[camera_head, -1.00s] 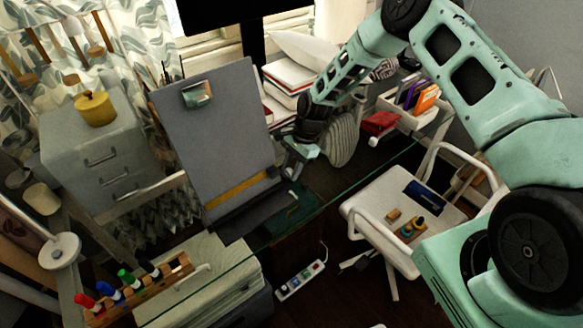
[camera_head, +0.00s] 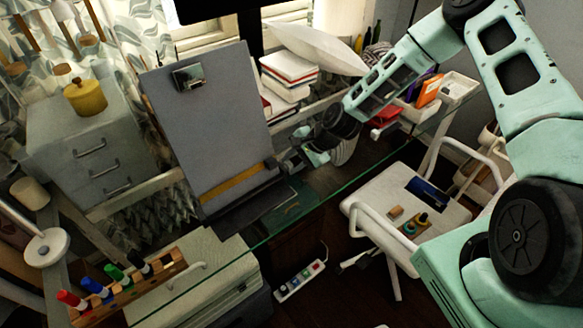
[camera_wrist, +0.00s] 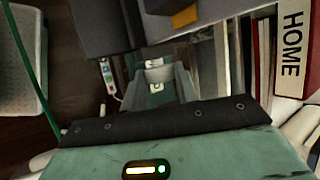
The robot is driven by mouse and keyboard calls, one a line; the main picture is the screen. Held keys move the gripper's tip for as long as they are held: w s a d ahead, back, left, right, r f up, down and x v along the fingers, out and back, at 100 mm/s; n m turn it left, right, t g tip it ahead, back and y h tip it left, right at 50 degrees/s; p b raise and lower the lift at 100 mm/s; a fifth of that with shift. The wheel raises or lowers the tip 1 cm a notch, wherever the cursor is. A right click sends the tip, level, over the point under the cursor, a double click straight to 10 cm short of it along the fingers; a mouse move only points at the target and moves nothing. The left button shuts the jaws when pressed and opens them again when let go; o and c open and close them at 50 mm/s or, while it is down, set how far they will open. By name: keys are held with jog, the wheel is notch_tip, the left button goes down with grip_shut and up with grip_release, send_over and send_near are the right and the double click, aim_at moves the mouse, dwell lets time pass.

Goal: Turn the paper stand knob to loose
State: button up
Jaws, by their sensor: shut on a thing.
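The paper stand (camera_head: 207,125) is a tilted grey board with a clip at its top and a yellow strip above its dark base; it stands on the glass desk. My gripper (camera_head: 287,160) is at the lower right edge of the stand. In the wrist view my gripper (camera_wrist: 157,87) is shut with its fingers on either side of a small pale knob (camera_wrist: 157,74) beside the stand's dark underside (camera_wrist: 115,25). The fingers hide part of the knob, and its turn angle cannot be told.
A white organiser (camera_head: 460,88) stands at the right.

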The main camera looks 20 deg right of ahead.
jog(key=t+b, duration=0.1)
jog(key=b, duration=0.1)
jog(key=t+y+b, duration=0.1)
jog(key=b, duration=0.1)
jog(key=f+t+b, duration=0.1)
jog(key=b, duration=0.1)
jog(key=shift+s+d+f+n+t+y, duration=0.1)
jog(key=shift+s+d+n+t+y, duration=0.05)
jog(key=shift+s+n+t+y, duration=0.2)
jog(key=t+y+b, duration=0.1)
jog(key=b, duration=0.2)
jog(key=shift+n+t, duration=0.35)
jog(key=shift+b, duration=0.4)
jog(key=shift+r, duration=0.25)
jog(key=o, duration=1)
jog(key=shift+c, duration=0.2)
